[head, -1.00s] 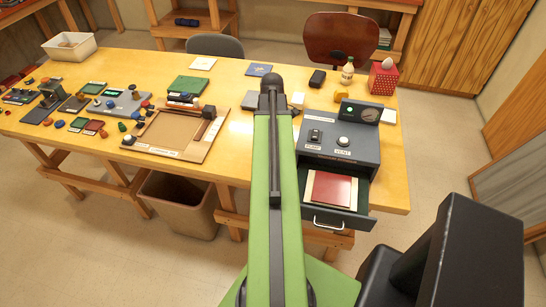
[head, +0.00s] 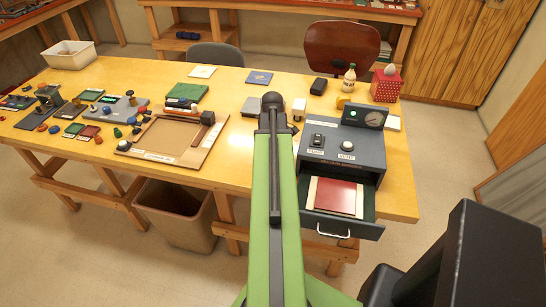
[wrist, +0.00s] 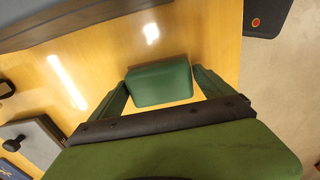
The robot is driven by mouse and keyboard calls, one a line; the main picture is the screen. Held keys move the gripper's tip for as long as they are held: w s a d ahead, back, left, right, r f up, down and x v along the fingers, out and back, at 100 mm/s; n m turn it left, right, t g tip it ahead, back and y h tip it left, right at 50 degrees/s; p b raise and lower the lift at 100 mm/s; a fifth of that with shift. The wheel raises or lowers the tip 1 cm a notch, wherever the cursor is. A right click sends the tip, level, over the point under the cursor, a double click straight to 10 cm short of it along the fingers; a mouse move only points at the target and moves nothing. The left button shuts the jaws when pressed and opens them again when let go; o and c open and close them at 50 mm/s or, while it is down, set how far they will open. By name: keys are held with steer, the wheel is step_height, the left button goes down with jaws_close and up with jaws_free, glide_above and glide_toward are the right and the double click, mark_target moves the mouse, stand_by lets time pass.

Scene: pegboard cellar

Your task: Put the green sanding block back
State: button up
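In the wrist view a green sanding block (wrist: 162,84) sits between the two green fingers of my gripper (wrist: 161,80). Both fingers meet its sides, with no clear gap, so the gripper looks shut on it. A thin brownish strip shows along its far edge, with the yellow tabletop behind. I cannot tell its height above the table. In the head view my arm hides the gripper and the block.
The workbench (head: 235,150) bears a wooden tray (head: 205,150) with an empty recess, and a grey console (head: 345,148) with its drawer (head: 345,228) open, a red plate (head: 338,195) inside. Small items crowd the left. A bin (head: 175,215) stands below.

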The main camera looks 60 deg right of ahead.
steer(key=shift+o, duration=0.4)
steer(key=shift+r, duration=0.1)
step_height(320, 180, up, 12)
steer(key=p, duration=1.2)
